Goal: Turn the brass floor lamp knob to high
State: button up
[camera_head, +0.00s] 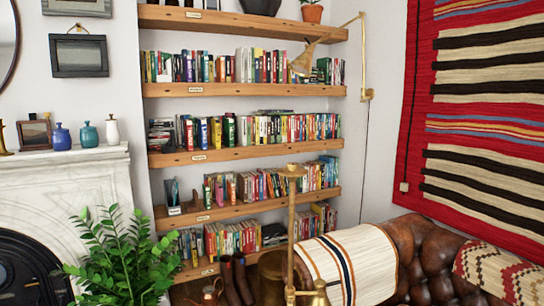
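A brass floor lamp stands at the bottom middle of the head view, in front of the bookshelves and left of the sofa. Its thin upright pole (291,225) has a flat round cap (292,170) on top. Low on it, at the frame's bottom edge, are a small brass fitting (290,295) and a rounded brass part (316,295), both cut off by the edge. I cannot tell which part is the knob or how it is set. The lamp's lower part and base are out of frame. My gripper is not in view.
A second brass lamp (310,60) is on a wall arm before the upper shelves. A brown leather sofa (425,262) with a striped throw (350,262) stands at the right. A leafy plant (118,255) and white fireplace (75,185) are at left. Boots (235,280) stand behind the lamp.

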aim_at(291, 167)
jog(key=i+l+u, duration=0.35)
jog(key=i, duration=0.15)
jog(key=i+j, duration=0.4)
jog(key=j, duration=0.15)
